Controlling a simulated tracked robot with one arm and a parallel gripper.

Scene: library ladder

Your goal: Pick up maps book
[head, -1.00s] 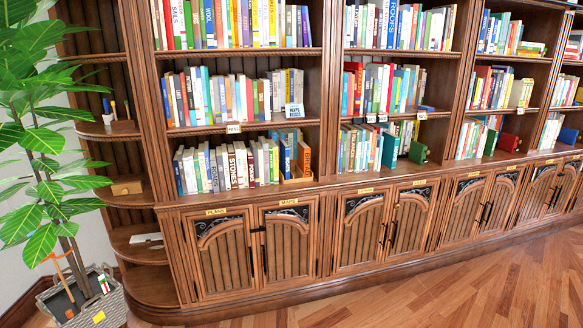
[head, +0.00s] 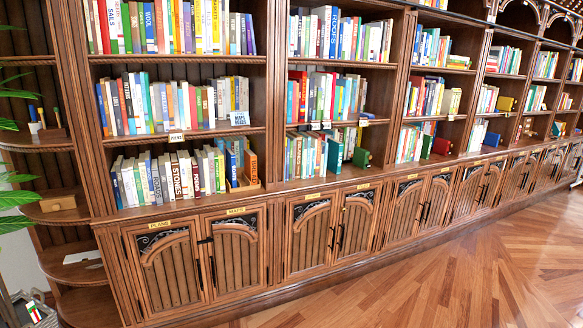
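No book can be made out for certain as the maps book; most spine titles are too small to read. A white card (head: 240,118) on the middle shelf seems to carry the word MAPS. A cabinet door (head: 236,251) below the shelves bears a yellow label (head: 236,211) that reads MAPS. On the shelf above that door stand a row of books (head: 170,176) and, at its right end, a small wooden holder (head: 243,184) with an orange book (head: 250,166). My gripper is not in view.
Tall wooden bookcases run from left to far right, with closed cabinets below. Curved corner shelves (head: 58,212) stand at the left, near plant leaves (head: 14,199). The wooden floor (head: 440,275) at the lower right is clear.

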